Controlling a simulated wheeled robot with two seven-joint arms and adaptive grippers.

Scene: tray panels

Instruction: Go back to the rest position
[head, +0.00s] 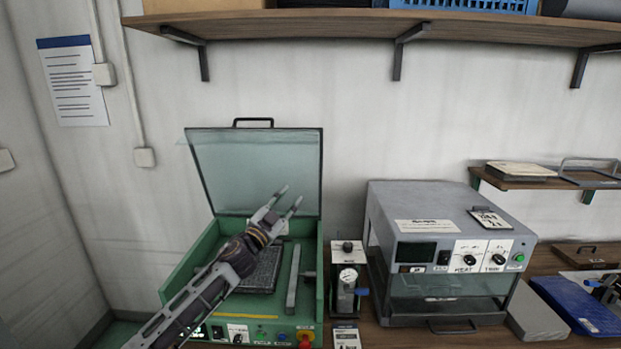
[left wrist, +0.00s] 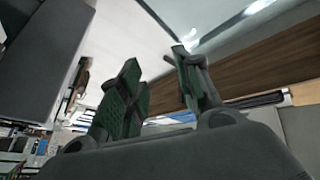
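My left gripper (head: 289,201) is raised above the green machine (head: 180,283), in front of its lifted clear lid (head: 252,165). Its two fingers are spread apart with nothing between them. In the left wrist view the same gripper (left wrist: 160,85) shows its two fingers well apart and empty. A dark textured panel (head: 262,272) lies inside the green machine, below and partly behind my left arm. My right gripper is in neither view.
A grey heater box (head: 446,215) with knobs stands right of the machine, with a small gauge unit (head: 347,283) between them. A wooden shelf (head: 330,27) runs overhead. A blue board (head: 578,306) lies at the far right.

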